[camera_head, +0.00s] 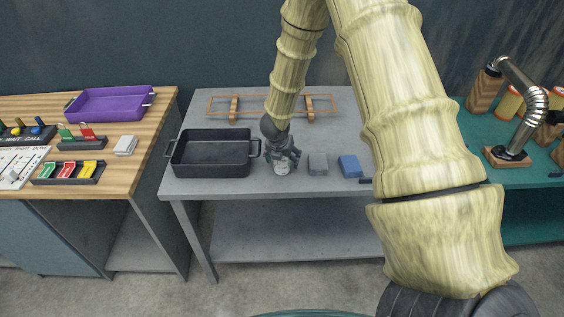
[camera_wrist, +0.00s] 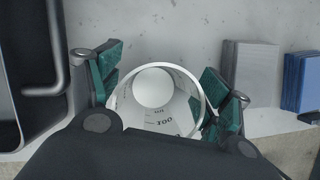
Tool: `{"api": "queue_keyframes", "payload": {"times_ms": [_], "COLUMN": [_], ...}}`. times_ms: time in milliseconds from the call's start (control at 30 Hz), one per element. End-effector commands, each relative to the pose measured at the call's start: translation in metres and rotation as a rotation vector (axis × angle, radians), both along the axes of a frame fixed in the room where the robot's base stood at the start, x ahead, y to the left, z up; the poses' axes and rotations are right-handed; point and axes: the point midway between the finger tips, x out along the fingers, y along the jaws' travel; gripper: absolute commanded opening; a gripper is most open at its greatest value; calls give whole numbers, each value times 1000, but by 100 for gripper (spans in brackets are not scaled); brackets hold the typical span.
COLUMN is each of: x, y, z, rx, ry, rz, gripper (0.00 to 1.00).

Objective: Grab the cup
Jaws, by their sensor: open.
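The cup (camera_head: 281,168) is small and pale and stands on the grey table, just right of the black tray. In the wrist view the cup (camera_wrist: 153,122) is seen from above, with a round white rim and measuring marks inside. My gripper (camera_head: 283,160) is over the cup in the head view and hides part of it. In the wrist view my gripper (camera_wrist: 160,95) is open, with one green-padded finger on each side of the cup. The right finger is very close to the rim; I cannot tell whether it touches.
The black tray (camera_head: 211,174) stands close on the left. A grey block (camera_head: 318,164) and a blue block (camera_head: 350,167) lie to the right. An orange rack (camera_head: 270,97) is at the back. A wooden table (camera_head: 150,150) with a purple tray (camera_head: 110,103) is further left.

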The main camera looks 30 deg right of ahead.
Motion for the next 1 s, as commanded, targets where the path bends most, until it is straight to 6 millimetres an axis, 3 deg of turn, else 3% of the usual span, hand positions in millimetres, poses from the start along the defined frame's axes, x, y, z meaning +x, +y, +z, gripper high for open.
{"api": "queue_keyframes", "payload": {"times_ms": [300,600,1000], "x": [0,0,1], "y": [-1,-1,-1], "z": [-3,-3,0], "rx": [0,0,-1], "ry": [0,0,-1], "rz": [0,0,0], "gripper": [78,28,28]}}
